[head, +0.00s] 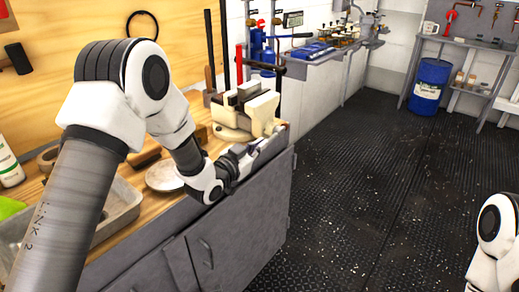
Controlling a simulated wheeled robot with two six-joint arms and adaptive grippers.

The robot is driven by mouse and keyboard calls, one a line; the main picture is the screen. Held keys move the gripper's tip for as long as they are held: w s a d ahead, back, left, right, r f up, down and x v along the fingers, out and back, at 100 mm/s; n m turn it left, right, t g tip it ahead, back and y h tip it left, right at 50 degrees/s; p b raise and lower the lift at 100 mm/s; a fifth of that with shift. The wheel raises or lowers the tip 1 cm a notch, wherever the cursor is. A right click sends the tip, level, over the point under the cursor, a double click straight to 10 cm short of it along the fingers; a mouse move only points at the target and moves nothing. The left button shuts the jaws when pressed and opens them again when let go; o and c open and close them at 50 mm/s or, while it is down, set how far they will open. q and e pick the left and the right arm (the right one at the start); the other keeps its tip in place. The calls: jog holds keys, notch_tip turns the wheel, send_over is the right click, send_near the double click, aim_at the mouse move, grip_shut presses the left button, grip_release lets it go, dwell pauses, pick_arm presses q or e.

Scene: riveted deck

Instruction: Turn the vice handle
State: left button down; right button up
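A cream bench vice (257,112) with a dark-edged jaw gap stands at the right end of the wooden workbench. My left arm reaches over the bench from the left. My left gripper (268,143) is at the front lower side of the vice, by the bench's right corner. The gripper looks small and grey against grey parts, so I cannot tell whether its fingers are open or shut. The vice handle cannot be made out clearly; it may be hidden at the gripper. Part of my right arm shows at the lower right edge, and its gripper is out of view.
On the workbench are a round pale dish (163,175), a grey tray (122,212) and a white bottle (9,165). Tools with red and black handles stand behind the vice. A blue drum (428,88) stands far right. The dark deck floor (380,190) is clear.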

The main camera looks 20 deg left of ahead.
pick_arm(q)
notch_tip(320, 180, down, 7)
jog(key=w+t+b, duration=0.2)
jog(key=t+b, duration=0.1)
jog(key=b, duration=0.7)
jog(key=shift+d+h, duration=0.3)
jog(key=shift+h, duration=0.1)
jog(key=shift+f, duration=0.15)
